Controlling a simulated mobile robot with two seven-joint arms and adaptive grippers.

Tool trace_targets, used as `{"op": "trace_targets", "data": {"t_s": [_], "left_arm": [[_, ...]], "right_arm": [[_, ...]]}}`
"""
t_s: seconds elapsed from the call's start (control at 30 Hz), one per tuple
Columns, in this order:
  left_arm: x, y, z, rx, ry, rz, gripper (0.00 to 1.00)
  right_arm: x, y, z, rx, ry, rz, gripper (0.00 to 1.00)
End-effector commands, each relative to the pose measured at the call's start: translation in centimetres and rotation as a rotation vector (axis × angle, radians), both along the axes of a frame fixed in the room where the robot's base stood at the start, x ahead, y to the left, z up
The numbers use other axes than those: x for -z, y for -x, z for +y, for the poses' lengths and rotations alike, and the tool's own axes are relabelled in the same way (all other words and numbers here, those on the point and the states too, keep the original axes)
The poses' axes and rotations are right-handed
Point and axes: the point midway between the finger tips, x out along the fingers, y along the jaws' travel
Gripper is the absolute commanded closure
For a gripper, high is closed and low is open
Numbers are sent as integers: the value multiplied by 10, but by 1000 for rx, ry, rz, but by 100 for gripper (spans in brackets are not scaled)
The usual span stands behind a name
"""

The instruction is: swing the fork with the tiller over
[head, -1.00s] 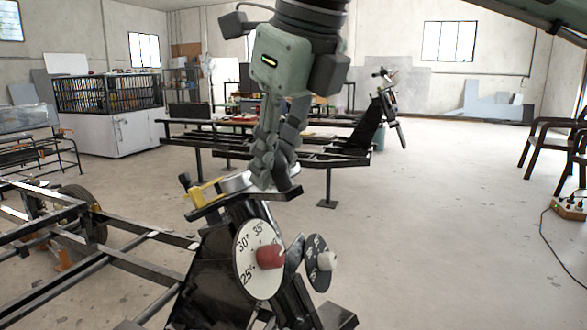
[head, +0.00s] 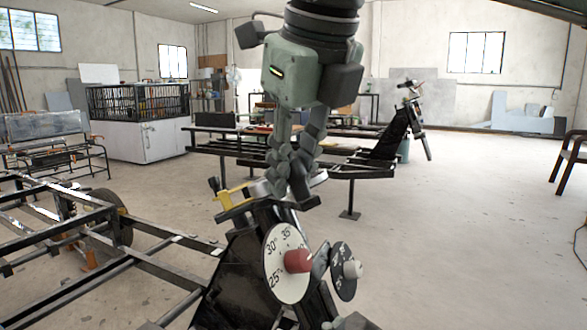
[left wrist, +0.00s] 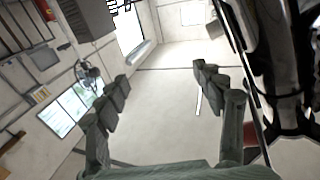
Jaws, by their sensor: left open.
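The fork (head: 240,270) is a black steering head in the lower middle of the head view. It carries a white angle dial (head: 288,280) with a red knob, and a smaller dark dial beside it. A yellow piece (head: 235,196) with a black knob sits at its top left. I cannot pick out the tiller for certain. My left gripper (left wrist: 161,78) is open and empty in the left wrist view.
A black tube frame (head: 100,235) with a wheel lies at the left. A second frame (head: 345,165) with a similar fork stands behind. A white cabinet (head: 145,140) is at the back left and a chair (head: 568,160) at the right edge.

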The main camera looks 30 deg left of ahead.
Motion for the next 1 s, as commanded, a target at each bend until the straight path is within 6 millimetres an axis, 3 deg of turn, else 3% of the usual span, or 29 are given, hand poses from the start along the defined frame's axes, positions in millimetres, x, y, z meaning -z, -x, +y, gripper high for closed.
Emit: {"op": "trace_targets", "data": {"t_s": [0.17, 0.53, 1.0], "left_arm": [[0, 0, 0, 0, 0, 0, 32], [1, 0, 0, -1, -1, 4, 32], [1, 0, 0, 0, -1, 2, 32]], "right_arm": [[0, 0, 0, 0, -1, 0, 56], [-6, 1, -2, 0, 0, -1, 56], [-87, 28, -30, 1, -2, -2, 56]]}}
